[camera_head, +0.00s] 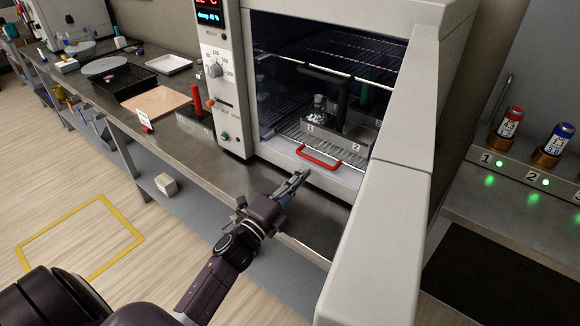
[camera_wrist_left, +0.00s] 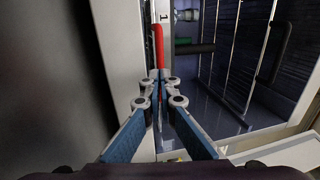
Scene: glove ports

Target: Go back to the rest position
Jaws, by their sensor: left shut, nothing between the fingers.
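My left gripper (camera_head: 298,180) is in front of the open oven cabinet (camera_head: 233,80), just below its lower front edge. Its fingers are together with nothing between them; they also show closed in the left wrist view (camera_wrist_left: 160,78). A red handle (camera_head: 318,158) lies at the front of the cabinet opening, a little beyond the fingertips. In the left wrist view the red handle (camera_wrist_left: 158,45) appears straight past the fingertips; I cannot tell whether they touch. My right gripper is not in view.
A tray with numbered places (camera_head: 318,140) stands inside the cabinet on a wire rack. The cabinet's pale door (camera_head: 385,220) stands open to the right. A steel bench (camera_head: 190,155) runs left with a tan board (camera_head: 160,103). Numbered canisters (camera_head: 508,125) stand at the right.

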